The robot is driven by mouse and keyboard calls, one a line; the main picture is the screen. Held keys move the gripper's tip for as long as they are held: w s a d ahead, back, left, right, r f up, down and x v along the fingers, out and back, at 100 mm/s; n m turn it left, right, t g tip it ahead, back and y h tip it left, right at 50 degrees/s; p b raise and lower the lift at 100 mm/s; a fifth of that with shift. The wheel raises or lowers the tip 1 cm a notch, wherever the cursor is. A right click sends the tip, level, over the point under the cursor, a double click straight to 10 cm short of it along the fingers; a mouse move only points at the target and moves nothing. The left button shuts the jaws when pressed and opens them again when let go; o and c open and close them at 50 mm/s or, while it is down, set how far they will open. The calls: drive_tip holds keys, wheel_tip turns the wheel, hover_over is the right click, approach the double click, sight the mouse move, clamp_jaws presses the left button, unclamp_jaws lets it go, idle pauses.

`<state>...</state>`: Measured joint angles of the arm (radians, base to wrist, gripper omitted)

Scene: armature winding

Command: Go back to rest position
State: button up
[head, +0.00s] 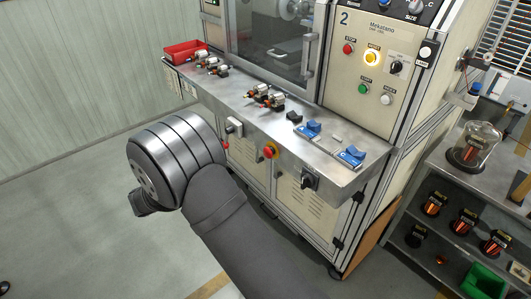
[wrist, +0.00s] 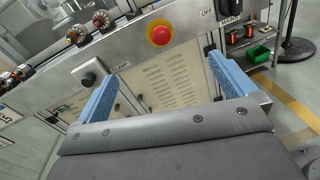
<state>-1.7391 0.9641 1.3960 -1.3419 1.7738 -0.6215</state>
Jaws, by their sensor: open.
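My gripper (wrist: 161,95) shows in the wrist view with its two blue fingers spread wide apart and nothing between them. Beyond the fingers is the front of the winding machine (wrist: 165,78), with its vented lower doors. In the head view my arm reaches up in front of the machine (head: 262,165), and its rounded dark wrist end is to the left of the machine's front. The gripper's fingers are hidden in the head view.
The machine's steel ledge (head: 235,95) carries several armatures (head: 265,97), a red bin (head: 185,51) and blue fixtures (head: 351,156). A red emergency button (head: 270,151) protrudes from its front. A shelf with wire spools (head: 464,221) stands right.

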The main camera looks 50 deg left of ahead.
drive_tip(key=w+h, duration=0.1)
drive_tip(key=w, duration=0.5)
drive_tip(key=shift+w+f+n+g, duration=0.3)
drive_tip(key=shift+w+n, duration=0.05)
drive_tip(key=shift+n, duration=0.05)
idle(0.7)
drive_tip(key=v, duration=1)
